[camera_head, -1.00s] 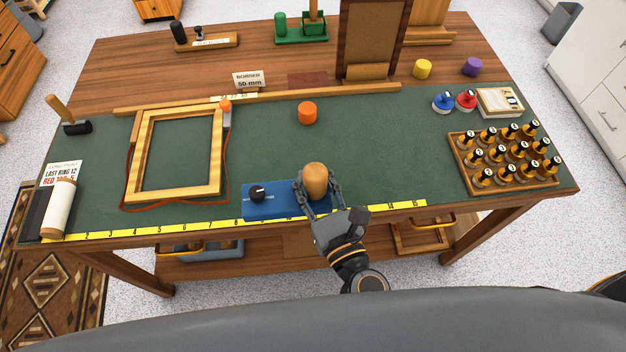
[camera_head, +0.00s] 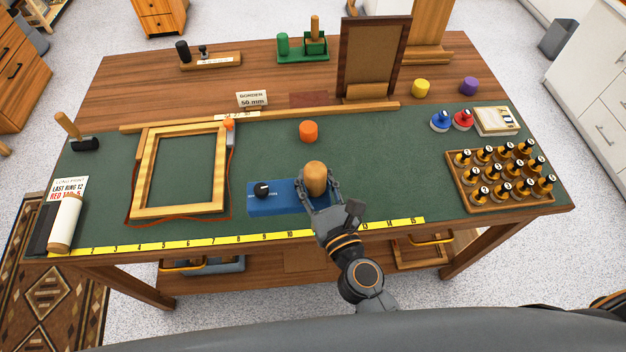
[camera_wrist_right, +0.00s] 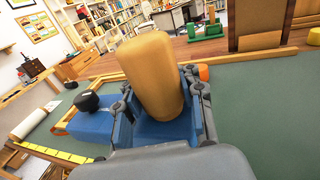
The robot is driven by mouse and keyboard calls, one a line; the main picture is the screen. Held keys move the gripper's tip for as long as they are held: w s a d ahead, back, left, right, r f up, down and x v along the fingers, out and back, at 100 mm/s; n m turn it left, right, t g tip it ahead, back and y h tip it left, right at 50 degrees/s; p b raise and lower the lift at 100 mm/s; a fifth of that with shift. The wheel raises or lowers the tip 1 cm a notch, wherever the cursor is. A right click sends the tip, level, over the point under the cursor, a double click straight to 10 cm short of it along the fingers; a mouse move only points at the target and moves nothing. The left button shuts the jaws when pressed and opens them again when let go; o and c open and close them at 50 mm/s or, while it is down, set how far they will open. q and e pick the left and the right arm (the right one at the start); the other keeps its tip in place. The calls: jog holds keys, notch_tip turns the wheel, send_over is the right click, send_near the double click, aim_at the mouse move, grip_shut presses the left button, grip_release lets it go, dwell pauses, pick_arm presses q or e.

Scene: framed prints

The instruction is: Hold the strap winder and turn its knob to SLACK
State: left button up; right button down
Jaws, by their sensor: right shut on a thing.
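The strap winder is a blue block (camera_head: 282,207) near the front edge of the green mat, with a black knob (camera_head: 262,190) on its left part and a light wooden post (camera_head: 316,177) on its right part. In the right wrist view the knob (camera_wrist_right: 87,101) stands left of the wooden post (camera_wrist_right: 152,75). My right gripper (camera_head: 318,193) is shut around the winder's right end, at the post, with a finger on each side. The knob's pointer and its lettering are too small to read. My left gripper is not in view.
A wooden frame (camera_head: 150,150) with a brown strap around it lies left of the winder. A yellow ruler strip (camera_head: 200,240) runs along the front edge. An orange cylinder (camera_head: 308,131) stands behind the winder. A rack of dark-topped bottles (camera_head: 458,184) is at the right.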

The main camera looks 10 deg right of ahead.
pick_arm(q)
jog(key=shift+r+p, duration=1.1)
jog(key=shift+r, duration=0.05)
pick_arm(e)
jog(key=w, duration=0.8)
jog(key=shift+w+d, duration=0.25)
jog(key=shift+d, duration=0.05)
pick_arm(q)
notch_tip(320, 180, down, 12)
jog(key=b, duration=1.2)
pick_arm(e)
jog(key=shift+f, duration=6)
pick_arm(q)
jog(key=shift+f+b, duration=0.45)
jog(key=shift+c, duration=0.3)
pick_arm(e)
jog(key=shift+f, duration=0.4)
